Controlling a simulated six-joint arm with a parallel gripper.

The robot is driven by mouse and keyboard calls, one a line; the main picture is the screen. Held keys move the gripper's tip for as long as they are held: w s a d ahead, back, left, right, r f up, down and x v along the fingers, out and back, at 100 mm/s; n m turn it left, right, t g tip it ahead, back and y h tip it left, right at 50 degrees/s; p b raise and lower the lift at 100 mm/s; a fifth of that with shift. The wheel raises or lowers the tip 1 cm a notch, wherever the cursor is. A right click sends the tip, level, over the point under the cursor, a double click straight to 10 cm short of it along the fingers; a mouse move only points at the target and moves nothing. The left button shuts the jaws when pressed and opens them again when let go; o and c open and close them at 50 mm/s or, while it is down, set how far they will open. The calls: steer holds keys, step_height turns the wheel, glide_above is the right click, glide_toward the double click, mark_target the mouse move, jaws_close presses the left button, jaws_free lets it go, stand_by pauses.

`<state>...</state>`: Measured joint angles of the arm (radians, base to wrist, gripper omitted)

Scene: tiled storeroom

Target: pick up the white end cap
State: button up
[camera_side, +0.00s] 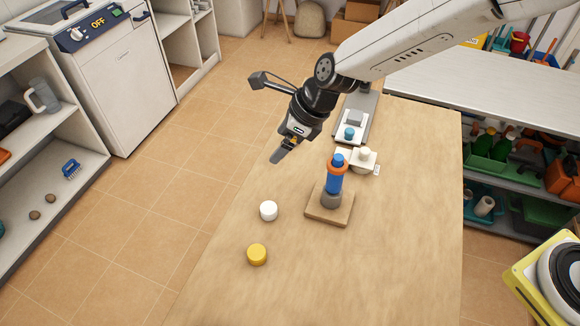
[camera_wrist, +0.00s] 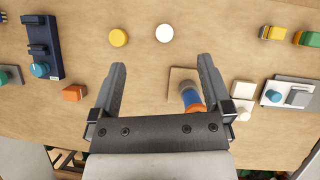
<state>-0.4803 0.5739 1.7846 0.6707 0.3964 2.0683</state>
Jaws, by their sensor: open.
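The white end cap (camera_side: 268,211) is a short round disc lying flat on the wooden table, left of the middle. It also shows in the wrist view (camera_wrist: 165,33), ahead of the fingertips. My gripper (camera_side: 282,156) is in the air above the table, short of the cap and clear of it. In the wrist view my gripper (camera_wrist: 160,72) has its two fingers wide apart with nothing between them at the tips.
A yellow cap (camera_side: 257,254) lies near the white one. A blue cylinder with an orange ring (camera_side: 335,174) stands on a square wooden base (camera_side: 318,210) to the right. White blocks (camera_side: 364,161) sit behind it. The table (camera_side: 400,270) is clear at the front.

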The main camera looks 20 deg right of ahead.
glide_toward(268, 208)
steer(key=shift+x, duration=1.15)
steer(key=shift+w+d+f, duration=0.1)
steer(key=shift+f, duration=0.1)
steer(key=shift+x, duration=1.15)
steer(key=shift+f, duration=0.1)
steer(key=shift+x, duration=2.45)
steer(key=c, duration=1.3)
steer(key=shift+o, duration=0.2)
